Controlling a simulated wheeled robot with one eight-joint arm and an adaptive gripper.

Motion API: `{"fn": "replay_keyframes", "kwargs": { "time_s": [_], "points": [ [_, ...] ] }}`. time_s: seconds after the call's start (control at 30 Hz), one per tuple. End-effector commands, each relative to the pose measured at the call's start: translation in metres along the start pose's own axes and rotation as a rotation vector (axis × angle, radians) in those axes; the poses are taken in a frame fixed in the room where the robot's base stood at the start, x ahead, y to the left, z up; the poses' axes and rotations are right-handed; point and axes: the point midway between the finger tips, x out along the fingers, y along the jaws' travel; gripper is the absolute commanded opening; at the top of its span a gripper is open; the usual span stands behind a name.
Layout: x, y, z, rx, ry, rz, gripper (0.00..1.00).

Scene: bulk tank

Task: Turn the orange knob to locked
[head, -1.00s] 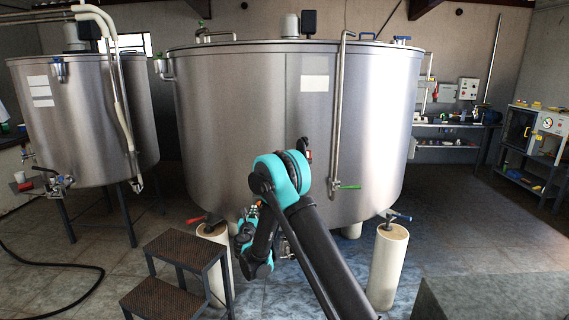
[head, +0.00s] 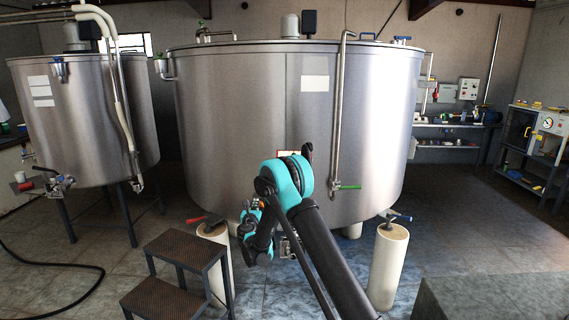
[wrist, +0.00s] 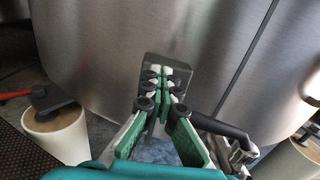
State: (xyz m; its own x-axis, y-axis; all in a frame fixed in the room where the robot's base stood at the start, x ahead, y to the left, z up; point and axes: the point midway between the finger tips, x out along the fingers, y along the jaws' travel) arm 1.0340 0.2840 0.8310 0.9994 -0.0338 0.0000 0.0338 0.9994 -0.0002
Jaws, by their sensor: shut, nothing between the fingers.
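I cannot make out the orange knob in either view now. In the wrist view my gripper (wrist: 164,82) has its green-padded fingers together, with nothing seen between them. A dark grey block (wrist: 187,64) shows just beyond the fingertips, against the tank wall. A black lever-like part (wrist: 222,128) with metal pieces lies to the right of the fingers; I cannot tell what it belongs to. In the head view my arm reaches low to the front of the large steel tank (head: 240,110), and my forearm and wrist hide part of that area.
A white post (head: 216,262) with a red handle (head: 197,219) stands left, and another post (head: 388,268) stands right. A pipe with a green handle (head: 348,187) runs down the tank. Dark steps (head: 185,247) stand front left.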

Motion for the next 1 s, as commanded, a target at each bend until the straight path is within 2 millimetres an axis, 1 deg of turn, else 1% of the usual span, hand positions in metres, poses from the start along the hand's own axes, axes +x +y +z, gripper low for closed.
{"fn": "replay_keyframes", "kwargs": {
  "time_s": [0.53,1.0],
  "points": [
    [0.0,-0.003,0.0,0.001,0.001,-0.001,0.0],
    [0.0,-0.014,0.002,0.0,0.0,-0.001,0.0]
  ]
}}
